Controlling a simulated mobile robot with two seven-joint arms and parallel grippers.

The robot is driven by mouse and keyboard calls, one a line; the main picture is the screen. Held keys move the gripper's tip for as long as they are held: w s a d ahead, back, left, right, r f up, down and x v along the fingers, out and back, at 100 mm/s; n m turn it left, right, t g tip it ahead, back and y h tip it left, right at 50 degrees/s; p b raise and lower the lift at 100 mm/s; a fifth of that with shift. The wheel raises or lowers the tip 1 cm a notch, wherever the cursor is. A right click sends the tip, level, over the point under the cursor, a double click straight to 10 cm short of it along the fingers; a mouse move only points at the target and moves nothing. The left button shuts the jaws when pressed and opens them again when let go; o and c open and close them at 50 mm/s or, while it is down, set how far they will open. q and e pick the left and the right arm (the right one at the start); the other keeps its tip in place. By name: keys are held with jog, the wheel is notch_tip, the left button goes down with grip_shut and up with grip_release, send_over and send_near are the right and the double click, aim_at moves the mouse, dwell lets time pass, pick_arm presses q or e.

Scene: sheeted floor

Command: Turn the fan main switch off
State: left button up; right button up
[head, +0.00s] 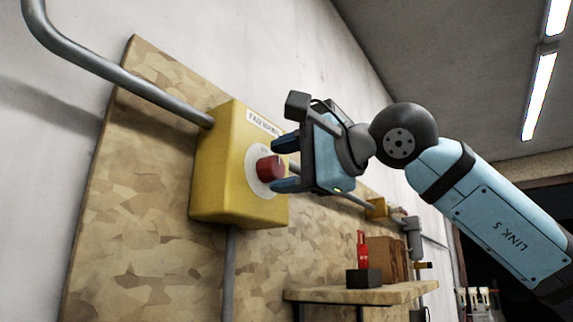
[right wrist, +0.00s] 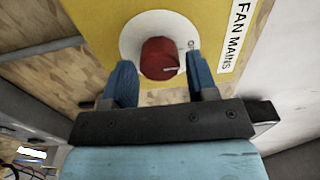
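The fan main switch is a yellow box (head: 217,165) on a chipboard panel, with a red round knob (head: 270,168) on a white dial. The right wrist view shows the red knob (right wrist: 160,58), the white dial (right wrist: 133,37) and a "FAN MAINS" label (right wrist: 236,35). A pale line on the knob points right, near partly hidden lettering on the dial. My right gripper (head: 279,163) is at the knob, and its blue fingers (right wrist: 160,75) are open on either side with gaps to the knob. My left gripper is not in view.
The chipboard panel (head: 135,165) stands against a white wall. Grey conduit (head: 150,92) runs into the box. A wooden shelf (head: 335,295) below right holds a red item on a dark block (head: 364,278) and a brown box (head: 383,255).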

jog(key=shift+o, duration=0.6)
jog(key=shift+s+d, duration=0.2)
jog(key=shift+d, duration=0.05)
jog(key=b+v, duration=0.2)
jog(key=v, duration=1.1)
jog(key=shift+b, duration=0.3)
jog(key=shift+d, duration=0.1)
